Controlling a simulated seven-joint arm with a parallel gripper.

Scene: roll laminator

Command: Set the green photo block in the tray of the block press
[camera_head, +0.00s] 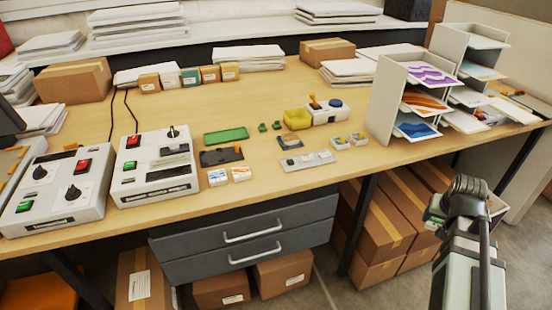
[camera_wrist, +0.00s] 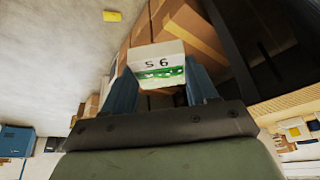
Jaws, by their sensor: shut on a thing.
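My gripper (camera_head: 437,214) is at the right of the head view, in front of the table's edge and above the floor. In the wrist view its two blue fingers (camera_wrist: 163,84) are shut on the photo block (camera_wrist: 158,62). The block is white with a green picture band and dark marks like "95" on the face towards the camera. In the head view only a small green and white part of it shows. A grey machine with a red button, a knob and a metal fixture (camera_head: 155,168), which looks like the block press, stands on the table at the left, far from my gripper.
Two small photo blocks, one blue (camera_head: 217,177) and one orange (camera_head: 241,174), lie right of that machine. A second control box (camera_head: 55,192) stands left of it. A shelf rack (camera_head: 382,110) stands at the table's right. Cardboard boxes (camera_head: 385,215) sit beneath the table.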

